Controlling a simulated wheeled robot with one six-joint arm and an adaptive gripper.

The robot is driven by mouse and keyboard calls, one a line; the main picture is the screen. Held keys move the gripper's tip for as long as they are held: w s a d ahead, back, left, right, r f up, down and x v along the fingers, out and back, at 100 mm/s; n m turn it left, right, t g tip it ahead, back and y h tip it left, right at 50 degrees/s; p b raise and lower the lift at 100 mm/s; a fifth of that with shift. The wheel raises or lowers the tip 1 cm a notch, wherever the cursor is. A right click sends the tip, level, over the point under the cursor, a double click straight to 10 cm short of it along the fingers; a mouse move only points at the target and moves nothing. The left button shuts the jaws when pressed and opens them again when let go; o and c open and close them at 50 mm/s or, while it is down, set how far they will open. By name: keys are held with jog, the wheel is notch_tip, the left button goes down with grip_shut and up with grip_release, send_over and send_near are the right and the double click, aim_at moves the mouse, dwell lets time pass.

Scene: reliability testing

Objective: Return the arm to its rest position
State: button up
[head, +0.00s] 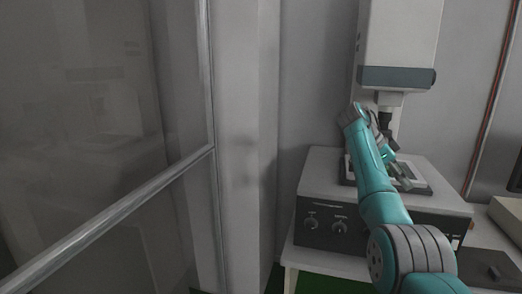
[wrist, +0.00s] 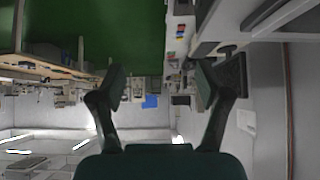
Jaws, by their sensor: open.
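My teal arm (head: 377,190) reaches up from the lower right in the head view, bent at its top in front of a bench machine. In the wrist view my gripper (wrist: 160,76) is open, its two dark fingers wide apart with nothing between them. In the head view the gripper end is small and partly hidden by the arm, close to the machine's black-framed tray (head: 424,190). I cannot tell whether it touches anything there.
The machine's white-topped base (head: 320,178) has dark knobs and stands on a white table. Its tall white head (head: 398,35) rises behind my arm. A glass panel with a metal rail (head: 120,218) fills the left. The wrist view shows the room upside down, with green floor (wrist: 120,30).

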jog(key=a+f+n+t, duration=0.2)
jog(key=f+n+t, duration=0.15)
jog(key=f, duration=1.45)
jog(key=a+f+n+t, duration=0.2)
jog(key=f+n, duration=0.3)
jog(key=f, duration=1.4)
jog(key=s+a+f+n+t+y, duration=0.2)
jog(key=s+a+f+n, duration=0.15)
jog(key=s+f, duration=0.65)
jog(key=s+a+f+n+t+y, duration=0.2)
jog(key=s+a+f, duration=0.2)
jog(key=s+f, duration=0.6)
jog(key=s+a+n+t+y, duration=0.2)
jog(key=s+a, duration=0.2)
jog(key=s, duration=0.8)
jog(key=s+a+n+t+y, duration=0.15)
jog(key=s+a, duration=0.25)
jog(key=s, duration=0.9)
jog(key=s+a+r+n+t, duration=0.1)
jog(key=s+r+n+t, duration=0.1)
jog(key=s+r, duration=0.7)
jog(key=s+a+r+n+t+y, duration=0.1)
jog(key=s+r+t, duration=0.1)
jog(key=s+r, duration=0.8)
notch_tip(320, 180, up, 7)
jog(key=shift+s+a+f+n, duration=0.1)
jog(key=shift+s+a+n, duration=0.2)
jog(key=shift+n, duration=0.05)
